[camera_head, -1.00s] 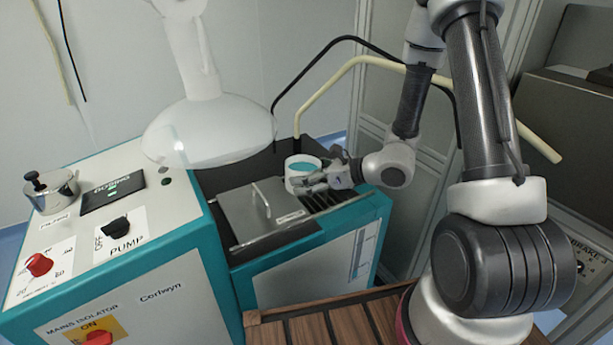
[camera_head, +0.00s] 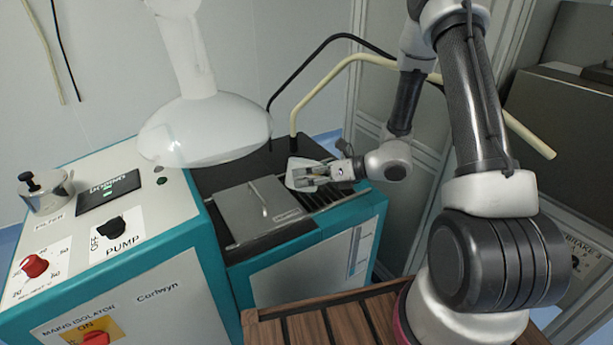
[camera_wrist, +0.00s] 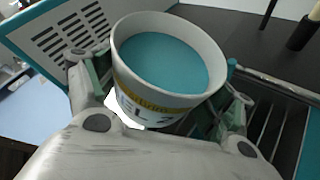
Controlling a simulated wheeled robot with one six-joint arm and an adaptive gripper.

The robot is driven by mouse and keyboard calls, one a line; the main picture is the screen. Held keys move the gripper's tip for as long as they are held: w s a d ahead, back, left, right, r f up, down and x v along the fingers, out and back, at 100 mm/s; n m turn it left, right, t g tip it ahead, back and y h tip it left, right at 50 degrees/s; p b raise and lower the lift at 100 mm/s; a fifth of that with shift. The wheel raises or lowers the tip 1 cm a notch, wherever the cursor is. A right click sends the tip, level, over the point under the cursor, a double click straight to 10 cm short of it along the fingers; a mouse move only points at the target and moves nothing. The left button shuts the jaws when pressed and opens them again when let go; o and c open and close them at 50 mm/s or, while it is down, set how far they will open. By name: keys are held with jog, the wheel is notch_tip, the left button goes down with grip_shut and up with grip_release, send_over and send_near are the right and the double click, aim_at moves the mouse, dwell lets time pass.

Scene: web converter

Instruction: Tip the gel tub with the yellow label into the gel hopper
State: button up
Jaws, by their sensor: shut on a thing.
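The gel tub (camera_wrist: 165,75) is white, with a yellow band and partly hidden lettering on its label. In the wrist view it is filled with teal gel close to the rim. My gripper (camera_wrist: 160,110) is shut around its sides. In the head view the tub (camera_head: 299,172) is tilted over the back right of the teal machine, partly behind my gripper (camera_head: 318,174); its gel does not show there. A grey lid (camera_head: 245,212) with a bar handle lies shut beside it on the machine top. I cannot tell whether an open hopper mouth lies under the tub.
A dark slotted grille (camera_head: 335,197) lies right of the lid. A white dome on a column (camera_head: 205,130) hangs to the left. Black and cream hoses (camera_head: 330,75) arch behind the tub. The control cabinet (camera_head: 140,225) stands at left, slatted wood (camera_head: 330,322) in front.

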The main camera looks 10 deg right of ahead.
aim_at(316, 164)
jog(key=shift+w+d+f+m+y, duration=0.3)
jog(key=shift+w+f+m, duration=0.1)
jog(key=shift+m, duration=0.2)
jog(key=shift+f+m+g+y, duration=0.55)
jog(key=shift+m+g+y, duration=0.05)
jog(key=shift+m, duration=0.5)
jog(key=shift+w+d+r+m+y, duration=0.15)
jog(key=shift+r+m+y, duration=0.25)
jog(key=shift+m, duration=0.35)
jog(key=shift+w+d+r+m+y, duration=0.1)
jog(key=shift+r+m+y, duration=0.2)
jog(key=shift+r+m, duration=0.35)
jog(key=shift+w+d+r+m+g+y, duration=0.15)
jog(key=shift+w+d+r+m+y, duration=0.15)
jog(key=shift+m, duration=0.45)
jog(key=shift+w+d+r+m+g+y, duration=0.1)
jog(key=shift+r+m+g+y, duration=0.1)
jog(key=shift+m+y, duration=0.4)
jog(key=shift+w+d+r+m+t+y, duration=0.2)
jog(key=shift+w+r+m+t, duration=0.1)
jog(key=shift+m, duration=0.55)
jog(key=shift+w+d+r+m+t+y, duration=0.2)
jog(key=shift+w+r+m, duration=0.1)
jog(key=shift+m, duration=0.5)
jog(key=shift+w+d+r+m+t+y, duration=0.1)
jog(key=shift+w+d+m+t+y, duration=0.1)
jog(key=shift+m, duration=0.4)
jog(key=shift+w+d+r+m+t+y, duration=0.1)
jog(key=shift+w+d+m, duration=0.1)
jog(key=shift+m, duration=0.4)
